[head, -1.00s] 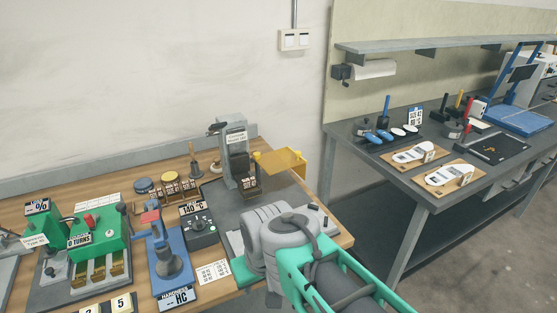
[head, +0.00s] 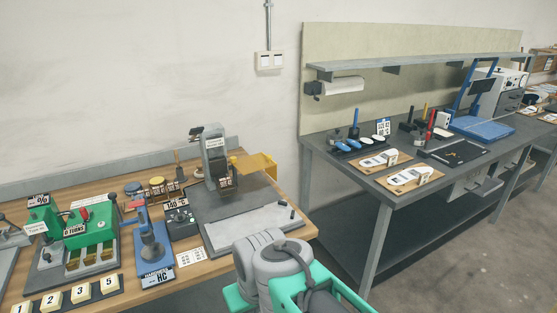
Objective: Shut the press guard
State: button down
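The press (head: 214,158) is a grey upright column on a dark base plate near the right end of the wooden bench, in the head view. Its guard (head: 254,162) is a yellow see-through panel that sticks out to the right of the column, swung away from the press front. My arm's grey and green links fill the bottom middle, in front of the bench's right corner. My gripper's fingertips do not show, so I cannot see whether it is open or holds anything.
A control box with a dial (head: 180,222), a blue hardness tester (head: 154,246) and a green machine (head: 88,234) stand left of the press. A pale plate (head: 238,228) lies in front of it. A second, dark bench (head: 330,165) stands to the right, with a floor gap between.

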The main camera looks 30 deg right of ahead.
aim_at(258, 162)
jog(key=z, duration=0.45)
jog(key=i, duration=1)
jog(key=u, duration=0.55)
